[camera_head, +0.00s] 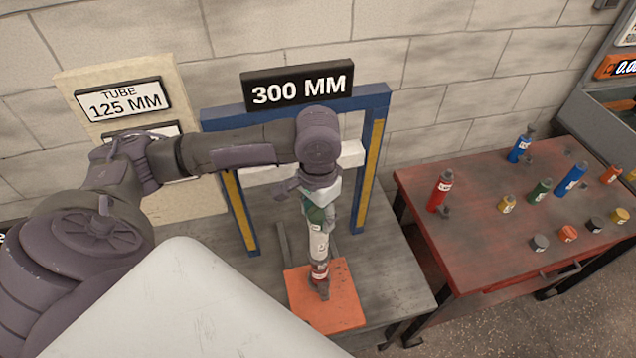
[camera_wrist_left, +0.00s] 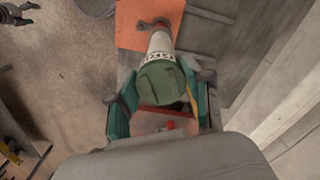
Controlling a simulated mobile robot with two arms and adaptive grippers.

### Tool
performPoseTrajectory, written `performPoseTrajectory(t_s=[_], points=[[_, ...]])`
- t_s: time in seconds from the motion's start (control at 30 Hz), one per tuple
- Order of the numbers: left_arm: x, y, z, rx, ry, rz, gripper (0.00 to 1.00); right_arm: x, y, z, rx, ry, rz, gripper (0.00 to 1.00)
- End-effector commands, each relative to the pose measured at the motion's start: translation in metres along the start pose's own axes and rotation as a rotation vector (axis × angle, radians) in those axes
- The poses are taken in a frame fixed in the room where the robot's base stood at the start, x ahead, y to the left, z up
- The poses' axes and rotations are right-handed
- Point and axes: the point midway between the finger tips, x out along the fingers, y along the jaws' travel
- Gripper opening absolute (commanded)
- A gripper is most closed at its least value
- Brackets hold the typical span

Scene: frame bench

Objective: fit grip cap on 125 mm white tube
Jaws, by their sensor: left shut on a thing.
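The white tube (camera_head: 319,243) stands upright on the orange plate (camera_head: 338,312), with a red part (camera_head: 320,271) at its foot. The green grip cap (camera_wrist_left: 160,82) is at the tube's upper end, in line with it, and the white tube (camera_wrist_left: 161,43) shows beyond it in the left wrist view. I cannot tell how far the cap sits on the tube. My left gripper (camera_head: 317,208) comes down from above and is shut on the cap, with a finger on each side. My right gripper is not in view.
A blue frame (camera_head: 378,100) with yellow strips and a "300 MM" sign (camera_head: 297,85) stands behind the tube. A board with a "TUBE 125 MM" sign (camera_head: 118,99) is at left. A red table (camera_head: 480,235) at right holds several coloured bottles and caps.

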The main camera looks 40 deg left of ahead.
Motion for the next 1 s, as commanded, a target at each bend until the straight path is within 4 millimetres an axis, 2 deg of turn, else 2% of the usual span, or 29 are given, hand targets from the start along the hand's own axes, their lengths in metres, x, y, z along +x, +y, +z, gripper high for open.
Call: performPoseTrajectory(t_s=[0.57, 0.6, 0.7, 0.77, 1.0], points=[[0.015, 0.000, 0.000, -0.001, -0.001, 0.000, 0.11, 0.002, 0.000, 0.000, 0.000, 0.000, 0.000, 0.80], [0.015, 0.000, 0.000, 0.000, 0.000, 0.000, 0.52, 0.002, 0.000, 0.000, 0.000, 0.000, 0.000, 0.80], [0.015, 0.000, 0.000, 0.000, 0.000, 0.000, 0.69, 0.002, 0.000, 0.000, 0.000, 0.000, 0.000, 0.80], [0.015, 0.000, 0.000, 0.000, 0.000, 0.000, 0.79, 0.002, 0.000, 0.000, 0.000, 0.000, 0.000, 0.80], [0.015, 0.000, 0.000, 0.000, 0.000, 0.000, 0.80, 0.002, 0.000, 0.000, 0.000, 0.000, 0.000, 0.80]])
